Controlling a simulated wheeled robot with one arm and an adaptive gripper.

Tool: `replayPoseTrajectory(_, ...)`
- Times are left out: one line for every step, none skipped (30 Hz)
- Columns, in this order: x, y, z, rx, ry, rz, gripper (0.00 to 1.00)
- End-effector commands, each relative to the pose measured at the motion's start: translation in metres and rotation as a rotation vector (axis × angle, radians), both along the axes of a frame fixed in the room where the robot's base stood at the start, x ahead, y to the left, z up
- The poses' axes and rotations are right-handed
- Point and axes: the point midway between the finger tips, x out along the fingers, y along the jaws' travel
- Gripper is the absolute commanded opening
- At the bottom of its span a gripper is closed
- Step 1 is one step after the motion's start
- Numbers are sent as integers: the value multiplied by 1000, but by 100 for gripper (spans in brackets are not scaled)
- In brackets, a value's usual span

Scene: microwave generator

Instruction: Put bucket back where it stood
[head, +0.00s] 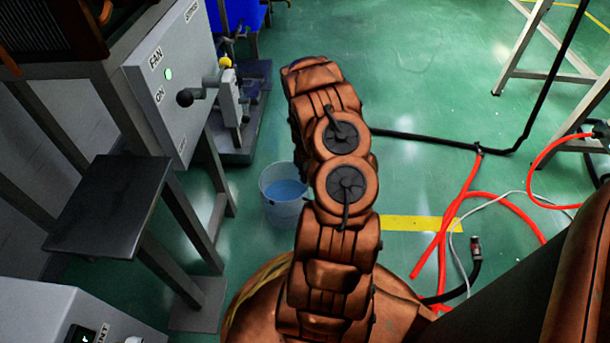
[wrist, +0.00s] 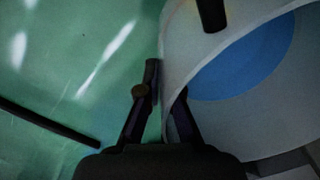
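The bucket (head: 284,196) is pale grey with blue inside, and appears upright near the floor, left of my arm in the head view. I cannot tell if its base touches the floor. In the wrist view the bucket (wrist: 230,115) fills the right side, with its wall running up the middle. My gripper (wrist: 163,85) has one finger along the outside of the wall; the other is on the bucket side, its tip hidden. The fingers lean in close together and look shut on the wall. In the head view my arm hides the gripper.
A grey control box (head: 172,85) with a lever and a dark shelf (head: 112,205) stand at the left. Red hoses (head: 478,196) and black cables lie on the green floor at the right. A yellow floor stripe (head: 415,223) is right of my arm. Open floor lies beyond.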

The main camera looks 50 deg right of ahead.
Motion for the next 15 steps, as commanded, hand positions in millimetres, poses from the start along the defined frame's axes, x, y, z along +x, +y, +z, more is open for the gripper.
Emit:
replayPoseTrajectory(1, -1, 2, -1, -2, -1, 0)
replayPoseTrajectory(1, -1, 2, -1, -2, -1, 0)
replayPoseTrajectory(1, -1, 2, -1, -2, -1, 0)
replayPoseTrajectory(1, -1, 2, -1, -2, -1, 0)
replayPoseTrajectory(1, -1, 2, -1, -2, -1, 0)
replayPoseTrajectory(1, -1, 2, -1, -2, -1, 0)
replayPoseTrajectory(1, -1, 2, 0, -1, -1, 0)
replayPoseTrajectory(1, 0, 2, 0, -1, -1, 0)
replayPoseTrajectory(1, 0, 1, 0, -1, -1, 0)
replayPoseTrajectory(1, 0, 0, 0, -1, -1, 0)
replayPoseTrajectory(0, 0, -1, 0, -1, -1, 3)
replayPoseTrajectory(0, 0, -1, 0, -1, -1, 8)
replayPoseTrajectory(0, 0, -1, 0, -1, -1, 11)
replayPoseTrajectory(0, 0, -1, 0, -1, -1, 14)
replayPoseTrajectory(0, 0, -1, 0, -1, -1, 18)
